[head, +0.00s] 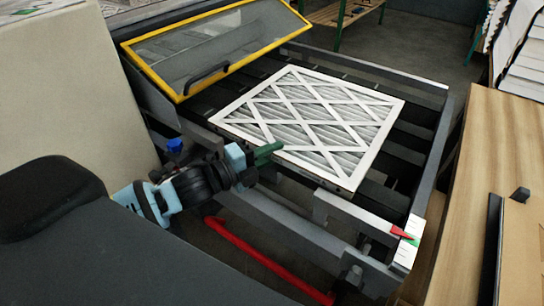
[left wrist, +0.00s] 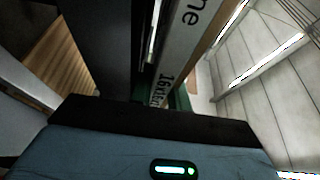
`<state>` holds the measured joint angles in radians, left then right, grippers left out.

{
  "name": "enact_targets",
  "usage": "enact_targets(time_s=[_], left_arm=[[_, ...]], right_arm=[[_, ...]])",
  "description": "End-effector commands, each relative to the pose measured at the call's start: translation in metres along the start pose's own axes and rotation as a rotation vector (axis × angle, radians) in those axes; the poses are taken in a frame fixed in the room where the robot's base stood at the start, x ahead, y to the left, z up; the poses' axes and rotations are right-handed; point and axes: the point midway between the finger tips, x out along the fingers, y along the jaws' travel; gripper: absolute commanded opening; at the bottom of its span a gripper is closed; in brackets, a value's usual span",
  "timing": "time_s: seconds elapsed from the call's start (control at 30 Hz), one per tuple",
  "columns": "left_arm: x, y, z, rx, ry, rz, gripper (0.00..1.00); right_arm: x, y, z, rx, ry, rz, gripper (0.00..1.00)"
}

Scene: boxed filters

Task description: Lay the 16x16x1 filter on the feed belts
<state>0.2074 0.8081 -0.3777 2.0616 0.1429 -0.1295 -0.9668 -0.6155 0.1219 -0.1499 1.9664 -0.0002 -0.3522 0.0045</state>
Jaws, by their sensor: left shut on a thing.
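The filter (head: 318,122) is a flat square with a white frame and white diagonal strips over grey pleats. In the head view it lies roughly level over the dark feed belts (head: 412,140); I cannot tell if it rests fully on them. My left gripper (head: 264,155), with green fingers, is shut on the filter's near left edge. In the left wrist view, the filter's printed edge (left wrist: 180,50), with part of "16x1" readable, runs between the fingers (left wrist: 163,97). My right gripper is in neither view.
A yellow-framed clear guard (head: 222,48) with a black handle stands tilted up behind the filter. Grey rails (head: 355,66) frame the belts. A red bar (head: 265,258) sits low in front. A wooden table (head: 500,135) is on the right, a beige panel (head: 65,90) on the left.

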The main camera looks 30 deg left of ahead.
Motion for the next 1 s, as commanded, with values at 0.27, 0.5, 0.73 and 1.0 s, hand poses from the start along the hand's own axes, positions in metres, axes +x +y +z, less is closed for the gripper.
enact_targets(time_s=[0.27, 0.5, 0.73, 1.0], left_arm=[[0.000, 0.014, 0.000, 0.002, 0.001, -0.003, 0.00], [0.000, 0.019, 0.000, 0.002, 0.000, -0.001, 0.00], [0.000, 0.023, 0.000, 0.001, 0.000, 0.000, 0.23], [0.000, 0.023, 0.000, 0.001, 0.000, -0.001, 0.40]], right_arm=[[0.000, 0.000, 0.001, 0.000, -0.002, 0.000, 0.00], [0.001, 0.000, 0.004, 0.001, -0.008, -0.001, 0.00], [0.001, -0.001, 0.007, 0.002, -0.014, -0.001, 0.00], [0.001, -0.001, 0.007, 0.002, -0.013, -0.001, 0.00]])
